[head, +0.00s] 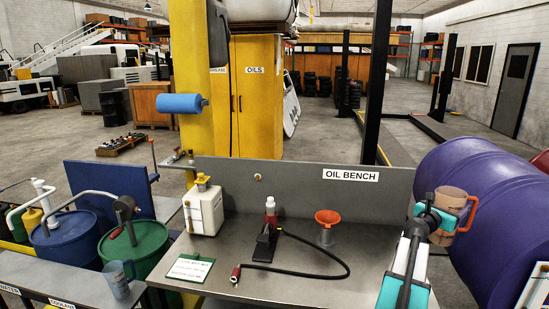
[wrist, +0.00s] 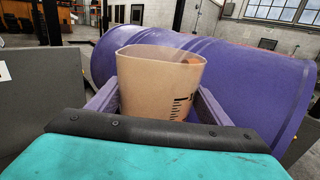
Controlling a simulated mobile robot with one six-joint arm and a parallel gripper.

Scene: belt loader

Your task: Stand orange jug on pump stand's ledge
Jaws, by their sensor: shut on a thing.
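The orange jug (head: 456,204) is a translucent orange-tan measuring jug with a bright orange handle on its right side. My gripper (head: 440,218) is shut on it at the right of the head view, in front of the purple drum. In the wrist view the jug (wrist: 158,85) sits upright between the two fingers, open mouth up, with black scale marks; its lower part is hidden. A grey ledge (head: 45,274) with labels reading WATER and COOLANT runs along the front of the drums at lower left. I take it for the pump stand's ledge.
A blue-grey jug (head: 118,280) stands on the ledge's right part. Blue (head: 65,240) and green (head: 135,250) drums with pumps stand behind it. The purple drum (head: 492,200) lies at right.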

